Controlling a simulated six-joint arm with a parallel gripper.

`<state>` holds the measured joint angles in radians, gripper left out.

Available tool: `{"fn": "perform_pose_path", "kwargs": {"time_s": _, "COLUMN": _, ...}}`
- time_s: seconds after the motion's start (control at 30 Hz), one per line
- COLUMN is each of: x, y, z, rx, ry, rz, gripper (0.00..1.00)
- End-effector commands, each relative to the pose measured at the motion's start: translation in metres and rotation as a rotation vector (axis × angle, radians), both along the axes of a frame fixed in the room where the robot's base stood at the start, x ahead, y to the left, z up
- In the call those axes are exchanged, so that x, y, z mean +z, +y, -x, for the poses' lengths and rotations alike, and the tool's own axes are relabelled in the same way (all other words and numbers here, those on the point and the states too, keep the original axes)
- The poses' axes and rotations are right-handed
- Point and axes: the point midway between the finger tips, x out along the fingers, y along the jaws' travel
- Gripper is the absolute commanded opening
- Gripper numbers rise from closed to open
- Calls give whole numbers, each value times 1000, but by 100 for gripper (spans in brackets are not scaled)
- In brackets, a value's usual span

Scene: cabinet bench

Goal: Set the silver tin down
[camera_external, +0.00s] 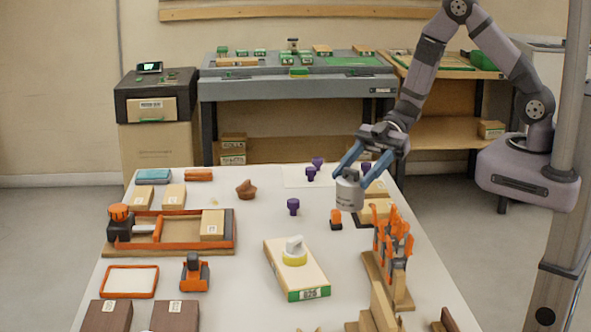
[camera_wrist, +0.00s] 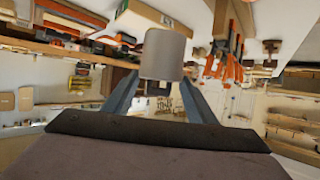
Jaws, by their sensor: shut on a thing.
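The silver tin (camera_external: 348,193) is a small pale grey cylinder with a narrower top and a marked band. My gripper (camera_external: 362,178) is shut on it, with the blue fingers on either side, and holds it at the right part of the white table. The tin looks raised above the table, but its exact height is hard to tell. In the wrist view the tin (camera_wrist: 162,55) sits between the fingertips of my gripper (camera_wrist: 161,82), and the scene behind it appears upside down.
An orange tool rack (camera_external: 392,240) stands at the right. A green-edged box (camera_external: 296,270) bears a yellow-white object. White table surface (camera_external: 250,235) is clear left of centre.

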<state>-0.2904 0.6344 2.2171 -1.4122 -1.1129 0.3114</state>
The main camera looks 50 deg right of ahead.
Motion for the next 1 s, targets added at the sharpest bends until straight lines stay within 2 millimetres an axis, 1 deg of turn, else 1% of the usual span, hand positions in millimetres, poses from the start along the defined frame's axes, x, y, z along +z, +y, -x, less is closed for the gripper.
{"fn": "perform_pose_path", "kwargs": {"time_s": 0.17, "x": -14, "y": 0, "z": -1, "rx": -2, "ry": 2, "rz": -1, "gripper": 0}}
{"fn": "perform_pose_path", "kwargs": {"time_s": 0.3, "x": -33, "y": 0, "z": 0, "rx": -2, "ry": 5, "rz": -1, "gripper": 0}}
{"fn": "perform_pose_path", "kwargs": {"time_s": 0.47, "x": -50, "y": 0, "z": 0, "rx": -2, "ry": 1, "rz": -2, "gripper": 0}}
{"fn": "perform_pose_path", "kwargs": {"time_s": 0.6, "x": -56, "y": 0, "z": -1, "rx": -2, "ry": -1, "rz": -2, "gripper": 0}}
{"fn": "perform_pose_path", "kwargs": {"time_s": 0.83, "x": -60, "y": 0, "z": -1, "rx": -2, "ry": -1, "rz": -2, "gripper": 0}}
{"fn": "perform_pose_path", "kwargs": {"time_s": 1.0, "x": -77, "y": 0, "z": 0, "rx": -2, "ry": 2, "rz": 0, "gripper": 0}}
